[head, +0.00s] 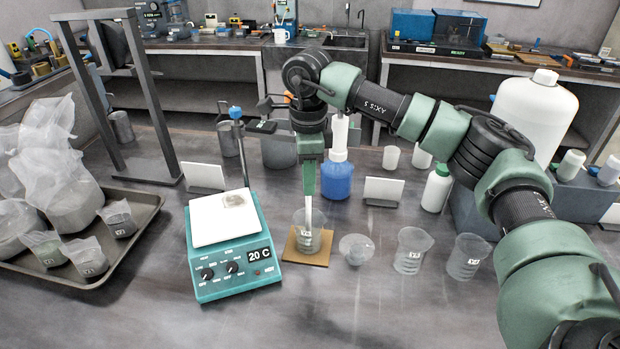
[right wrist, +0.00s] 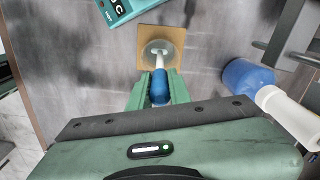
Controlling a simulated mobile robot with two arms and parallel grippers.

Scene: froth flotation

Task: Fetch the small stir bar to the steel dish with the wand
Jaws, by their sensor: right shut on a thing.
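My right gripper (head: 309,180) points down, shut on the wand, whose blue handle (right wrist: 159,86) shows between the fingers in the right wrist view. The wand's pale shaft (head: 308,213) reaches down into a clear beaker (head: 300,240) on a tan square mat (head: 291,256). The beaker also shows in the right wrist view (right wrist: 174,53). I cannot make out the stir bar or whether it is at the wand's tip. A small round dish (head: 357,247) stands just right of the mat; I cannot tell whether it is steel. My left gripper is not in view.
A hotplate (head: 250,277) reading 20 C stands left of the mat, beside a thin rod. Two beakers (head: 411,250) (head: 466,256) stand to the right. A blue bottle (head: 337,182) and a white card (head: 382,191) are behind. A dark tray (head: 135,236) holds bags at left. The front table is clear.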

